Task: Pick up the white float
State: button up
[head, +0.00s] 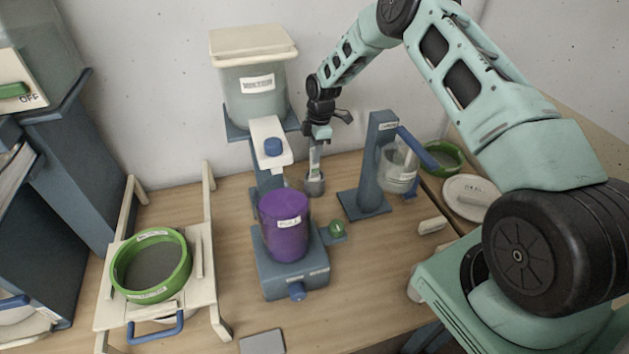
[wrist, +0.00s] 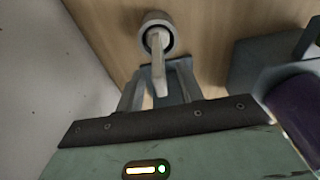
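I take the white float to be the pale, slim, upright stick (head: 315,161) standing in a small grey round holder (head: 315,184) at the back middle of the table. In the wrist view the stick (wrist: 157,62) rises from the round holder (wrist: 156,22) towards my gripper. My gripper (head: 318,147) is above the holder, pointing down at the stick's upper part. In the wrist view my gripper (wrist: 161,76) has its two fingers apart, one on each side of the stick, with a gap showing. Contact is not visible.
A purple bucket (head: 286,228) stands on a blue base in front of the holder. A blue stand (head: 371,175) with a clear jug (head: 397,169) is close on the right. A white dispenser (head: 254,90) rises behind left. A green-rimmed sieve (head: 151,265) rests on a rack at left.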

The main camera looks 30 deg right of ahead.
grip_shut()
